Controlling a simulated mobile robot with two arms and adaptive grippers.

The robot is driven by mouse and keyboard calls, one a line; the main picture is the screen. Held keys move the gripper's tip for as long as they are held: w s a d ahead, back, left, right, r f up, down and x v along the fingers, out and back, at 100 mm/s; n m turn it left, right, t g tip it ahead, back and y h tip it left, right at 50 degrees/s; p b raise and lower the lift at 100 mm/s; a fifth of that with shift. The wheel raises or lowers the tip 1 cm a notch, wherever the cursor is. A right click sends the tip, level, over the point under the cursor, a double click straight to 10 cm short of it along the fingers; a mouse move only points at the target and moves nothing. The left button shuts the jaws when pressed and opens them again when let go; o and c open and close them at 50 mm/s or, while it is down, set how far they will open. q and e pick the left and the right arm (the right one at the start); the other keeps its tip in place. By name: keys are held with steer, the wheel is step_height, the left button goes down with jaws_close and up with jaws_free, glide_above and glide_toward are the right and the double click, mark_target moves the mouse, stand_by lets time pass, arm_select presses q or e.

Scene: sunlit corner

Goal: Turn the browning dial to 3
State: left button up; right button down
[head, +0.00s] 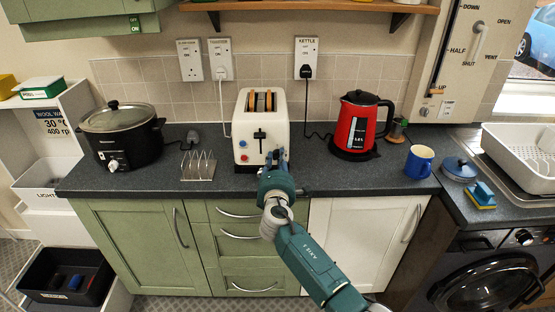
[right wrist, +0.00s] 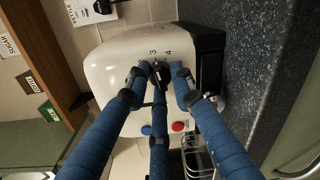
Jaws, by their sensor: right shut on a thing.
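The cream toaster (head: 247,115) stands on the dark worktop with toast in its slots. A black lever (head: 260,135), a blue button and a red button (head: 243,157) show on its front. My right gripper (head: 275,160) is at the lower right of that front and hides the dial in the head view. In the right wrist view, my blue-fingered right gripper (right wrist: 158,72) is closed around the small dark dial (right wrist: 157,67), below printed numbers, of which 3 and 4 are readable. The fingers partly cover the dial, so I cannot tell its exact setting. My left gripper is out of view.
A toast rack (head: 199,167) stands left of the toaster, with a black slow cooker (head: 120,135) further left. A red kettle (head: 354,125) and a blue mug (head: 419,162) stand to the right. The worktop between toaster and kettle is clear, apart from a cable.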

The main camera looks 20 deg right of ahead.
steer(key=shift+w+r, duration=0.1)
steer(key=shift+r, duration=0.2)
steer(key=c, duration=1.5)
jaws_free()
steer(key=shift+a+f, duration=0.1)
steer(key=shift+f, duration=0.2)
steer(key=v, duration=1.2)
